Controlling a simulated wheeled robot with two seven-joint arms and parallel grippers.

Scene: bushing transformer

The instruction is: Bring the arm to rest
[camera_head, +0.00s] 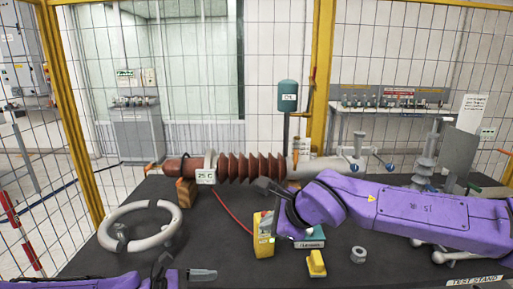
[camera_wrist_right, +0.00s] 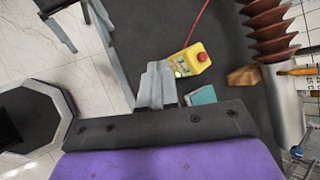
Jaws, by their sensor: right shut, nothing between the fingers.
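My right arm (camera_head: 425,215), purple, reaches in from the right over the dark table. My right gripper (camera_head: 276,228) hangs beside the yellow control box (camera_head: 263,245), and I cannot tell from the head view whether they touch. In the right wrist view the gripper's grey fingers (camera_wrist_right: 156,82) are together and empty, with the yellow box (camera_wrist_right: 189,64) beyond them. My left gripper (camera_head: 184,272) shows only partly at the bottom edge, and its jaw state is unclear.
A ribbed brown bushing (camera_head: 240,168) lies across the back of the table (camera_head: 220,262). A white ring (camera_head: 103,232) is at left. A yellow block (camera_head: 316,264), a hex nut (camera_head: 358,254) and a teal box (camera_head: 312,242) lie near the right gripper. A mesh fence stands behind.

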